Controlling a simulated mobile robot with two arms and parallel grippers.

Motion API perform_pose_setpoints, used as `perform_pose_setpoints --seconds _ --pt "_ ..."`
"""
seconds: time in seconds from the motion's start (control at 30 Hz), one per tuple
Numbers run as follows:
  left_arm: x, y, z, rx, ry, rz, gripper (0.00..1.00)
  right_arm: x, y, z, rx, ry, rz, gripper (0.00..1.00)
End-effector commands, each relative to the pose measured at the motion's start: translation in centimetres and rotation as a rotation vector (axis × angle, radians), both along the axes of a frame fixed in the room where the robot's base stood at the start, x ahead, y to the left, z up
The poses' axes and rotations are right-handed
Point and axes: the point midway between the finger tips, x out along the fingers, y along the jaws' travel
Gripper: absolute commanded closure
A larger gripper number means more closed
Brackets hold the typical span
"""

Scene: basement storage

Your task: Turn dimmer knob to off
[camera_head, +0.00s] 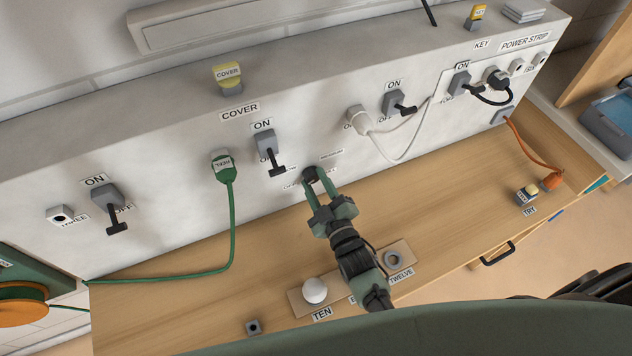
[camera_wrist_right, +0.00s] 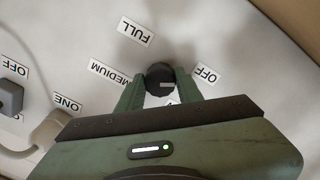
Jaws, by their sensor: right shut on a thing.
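The dimmer knob (camera_wrist_right: 159,77) is a small black round knob on the pale wall panel, with labels OFF, MEDIUM and FULL around it in the right wrist view. It also shows in the head view (camera_head: 310,174), partly covered by fingers. My right gripper (camera_wrist_right: 160,92) has its two green fingers on either side of the knob and is shut on it. In the head view my right gripper (camera_head: 319,178) reaches up to the panel from below. The knob's pointer mark cannot be read clearly. My left gripper is not in view.
Lever switches (camera_head: 266,145) and plugs, including a green plug (camera_head: 222,165) and a white plug (camera_head: 357,119), line the panel on both sides. A wooden bench (camera_head: 200,300) below holds a white round piece (camera_head: 315,290) and a grey ring (camera_head: 393,259) under my arm.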

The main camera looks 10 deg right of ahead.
Motion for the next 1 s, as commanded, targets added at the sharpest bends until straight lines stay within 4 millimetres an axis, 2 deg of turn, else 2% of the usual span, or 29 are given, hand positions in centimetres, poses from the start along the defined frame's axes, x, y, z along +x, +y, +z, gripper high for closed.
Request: perform_pose_setpoints --seconds 0.27,0.3,0.33,0.37,0.77,0.87,1.0 --pt "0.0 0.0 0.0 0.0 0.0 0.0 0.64 -0.2 0.0 -0.4 -0.004 0.009 0.0 1.0" --pt "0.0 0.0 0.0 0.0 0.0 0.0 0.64 -0.2 0.0 -0.4 -0.004 0.009 0.0 0.53" --pt "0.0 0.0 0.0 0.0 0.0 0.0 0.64 -0.2 0.0 -0.4 -0.004 0.009 0.0 0.45" --pt "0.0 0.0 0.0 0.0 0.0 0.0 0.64 -0.2 0.0 -0.4 -0.003 0.007 0.0 0.43" --pt "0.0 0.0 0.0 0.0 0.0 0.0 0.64 0.0 0.0 0.5 -0.001 0.0 0.0 0.43" --pt "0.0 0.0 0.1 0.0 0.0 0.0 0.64 0.0 0.0 1.8 -0.003 -0.003 0.0 0.43" --pt "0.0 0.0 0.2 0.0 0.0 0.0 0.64 0.0 -0.1 4.7 -0.002 -0.004 0.0 0.43"
